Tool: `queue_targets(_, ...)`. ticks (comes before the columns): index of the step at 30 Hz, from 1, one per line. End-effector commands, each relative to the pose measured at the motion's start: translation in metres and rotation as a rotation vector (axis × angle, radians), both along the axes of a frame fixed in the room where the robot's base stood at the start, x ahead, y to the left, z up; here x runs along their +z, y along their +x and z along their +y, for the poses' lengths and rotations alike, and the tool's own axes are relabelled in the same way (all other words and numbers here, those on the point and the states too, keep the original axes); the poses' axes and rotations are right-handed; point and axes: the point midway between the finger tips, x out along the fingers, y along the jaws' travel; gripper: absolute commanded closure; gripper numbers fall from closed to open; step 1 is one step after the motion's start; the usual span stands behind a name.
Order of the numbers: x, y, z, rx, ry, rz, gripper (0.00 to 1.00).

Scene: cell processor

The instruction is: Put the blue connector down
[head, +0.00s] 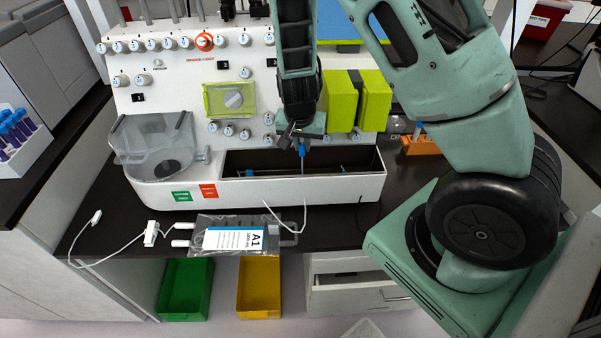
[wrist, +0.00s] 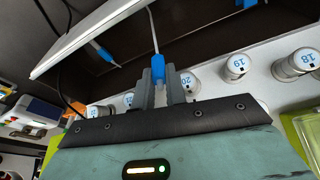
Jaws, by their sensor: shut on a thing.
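My gripper (head: 302,137) is shut on the blue connector (head: 302,151), just above the front trough of the white machine. The wrist view shows the connector (wrist: 158,68) between the two grey fingers (wrist: 161,88), with a thin white tube leading from its far end. In the head view the white tube hangs down from the connector, over the trough's front wall, towards the bag on the counter. Whether the connector touches anything besides the fingers cannot be told.
The dark trough (head: 232,158) holds another blue connector (head: 249,173). A clear bag labelled A1 (head: 234,240) lies on the black counter before the machine. A clear bin (head: 152,148) stands left. Green (head: 187,290) and yellow (head: 259,288) bins stand below.

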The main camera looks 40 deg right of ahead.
Motion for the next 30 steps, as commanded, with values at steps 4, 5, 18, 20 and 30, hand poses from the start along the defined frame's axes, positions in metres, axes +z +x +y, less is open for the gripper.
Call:
queue_targets(4, -0.037, -0.001, -0.001, -0.004, 0.002, 0.004, 1.00)
queue_targets(5, -0.043, -0.001, -0.001, -0.003, 0.001, 0.004, 1.00)
queue_targets(18, -0.091, -0.001, -0.001, -0.001, 0.000, 0.003, 1.00)
queue_targets(20, -0.098, 0.000, 0.000, 0.000, 0.001, 0.002, 1.00)
queue_targets(30, -0.107, 0.000, 0.000, 0.000, 0.000, -0.001, 1.00)
